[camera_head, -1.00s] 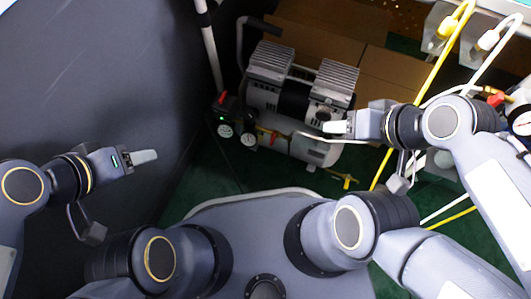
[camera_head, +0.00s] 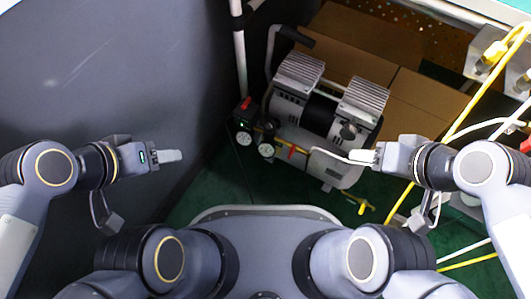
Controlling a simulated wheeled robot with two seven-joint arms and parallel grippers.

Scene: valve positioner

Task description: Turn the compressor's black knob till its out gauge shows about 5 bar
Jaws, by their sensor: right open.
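The compressor (camera_head: 318,118) stands on the green floor in the middle of the view, with two ribbed silver heads and a white tank. Two small round gauges, one at the left (camera_head: 243,138) and one to its right (camera_head: 266,150), sit at its left end; their readings are too small to make out. A dark block with a red part (camera_head: 246,104) is above them; I cannot pick out the black knob clearly. My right gripper (camera_head: 364,156) is open and empty, right of the gauges near the tank. My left gripper (camera_head: 168,156) is left of the compressor; its jaw gap cannot be seen.
Cardboard boxes (camera_head: 372,50) stand behind the compressor. A dark panel (camera_head: 100,70) fills the left side. Yellow hoses (camera_head: 455,128) and white hoses run down at the right. A yellow valve (camera_head: 361,203) is low in front of the tank. Green floor is free before the gauges.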

